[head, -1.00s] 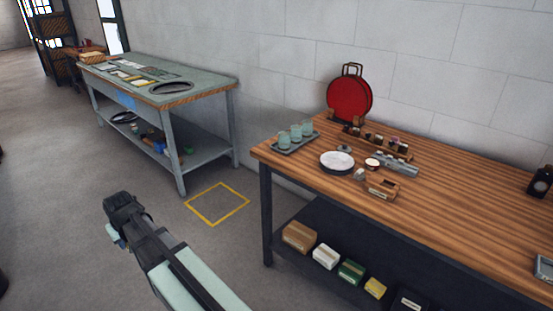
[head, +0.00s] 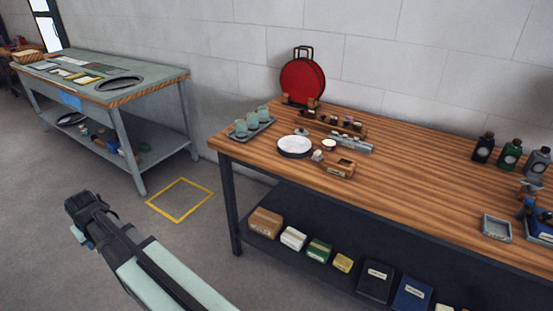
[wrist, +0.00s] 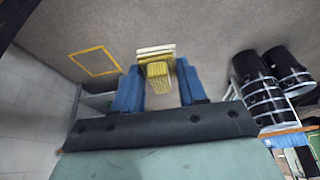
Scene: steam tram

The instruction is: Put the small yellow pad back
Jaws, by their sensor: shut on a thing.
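In the wrist view, my gripper (wrist: 157,82) has its blue fingers closed around the small yellow pad (wrist: 158,71). The pad looks yellow with pale, whitish layers at its far end, and it is held above the floor. In the head view, my gripper (head: 78,220) is at the lower left, in the air over the floor, left of the yellow floor square. The pad cannot be made out in the head view.
A wooden-topped table (head: 430,190) fills the right, with cups, a plate, bottles and small trays. Boxes, one yellow (head: 343,263), line its lower shelf (head: 300,225). A grey bench (head: 160,77) stands at back left. A yellow floor square (head: 180,200) is empty.

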